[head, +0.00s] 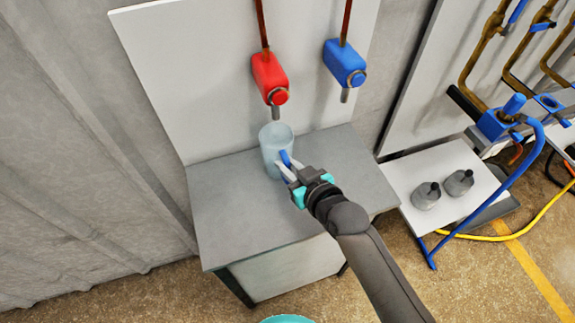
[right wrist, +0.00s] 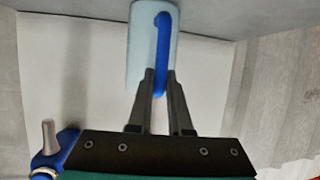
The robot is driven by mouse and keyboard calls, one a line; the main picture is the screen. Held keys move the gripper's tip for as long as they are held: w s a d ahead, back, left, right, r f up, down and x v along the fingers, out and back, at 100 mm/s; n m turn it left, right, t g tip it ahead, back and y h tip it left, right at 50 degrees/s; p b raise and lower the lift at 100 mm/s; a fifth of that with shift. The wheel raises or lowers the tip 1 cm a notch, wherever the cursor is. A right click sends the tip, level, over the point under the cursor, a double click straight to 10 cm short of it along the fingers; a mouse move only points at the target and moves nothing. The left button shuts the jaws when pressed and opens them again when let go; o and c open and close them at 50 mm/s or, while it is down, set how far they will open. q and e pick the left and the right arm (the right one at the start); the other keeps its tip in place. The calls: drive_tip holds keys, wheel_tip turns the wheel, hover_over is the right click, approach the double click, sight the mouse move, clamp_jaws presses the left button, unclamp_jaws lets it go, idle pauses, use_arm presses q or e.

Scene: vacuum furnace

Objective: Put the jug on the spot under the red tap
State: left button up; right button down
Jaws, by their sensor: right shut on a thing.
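The jug (head: 272,148) is a pale blue, translucent cylinder with a blue handle. It is upright at the back of the grey table (head: 235,215), below the red tap (head: 270,78); I cannot tell whether its base touches the tabletop. My right gripper (head: 287,168) is shut on the jug's handle from the front right. In the right wrist view the fingers (right wrist: 160,85) close around the blue handle, with the jug (right wrist: 140,45) beyond them. Any marked spot under the tap is not visible. My left gripper is not in view.
A blue tap (head: 345,65) is on the white back panel (head: 190,80), right of the red one. A lower white stand (head: 440,165) with two grey weights (head: 426,195) is on the right, beside blue and brass pipes. The table's left and front are clear.

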drive_tip(key=c, duration=1.3)
unclamp_jaws()
drive_tip(key=shift+f, duration=0.1)
drive_tip(key=o, duration=0.5)
drive_tip(key=shift+c, duration=0.2)
drive_tip(key=shift+r, duration=0.2)
drive_tip(key=p+v, duration=0.2)
drive_tip(key=v, duration=1)
drive_tip(key=shift+f, duration=0.1)
